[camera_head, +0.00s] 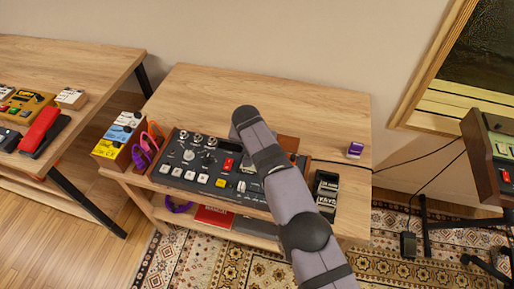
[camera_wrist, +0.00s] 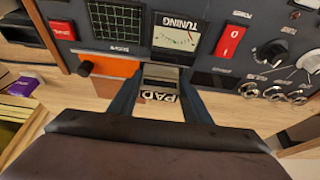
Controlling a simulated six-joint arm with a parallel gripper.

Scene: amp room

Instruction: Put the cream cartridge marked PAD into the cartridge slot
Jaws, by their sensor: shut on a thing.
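The cream cartridge marked PAD (camera_wrist: 158,97) is between the fingers of my gripper (camera_wrist: 160,80) in the wrist view, its lettering upside down. My gripper is shut on it. The cartridge is at the edge of the dark control panel (camera_wrist: 215,70), just below the TUNING meter. I cannot make out the cartridge slot, or whether the cartridge's far end is in it. In the camera_head view my arm covers the gripper, the cartridge and part of the console (camera_head: 205,182).
A purple cartridge (camera_head: 355,149) lies on the wooden table (camera_head: 310,95) right of the console. An orange block with a black knob (camera_wrist: 108,66) is beside my gripper. The table's back strip is mostly clear.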

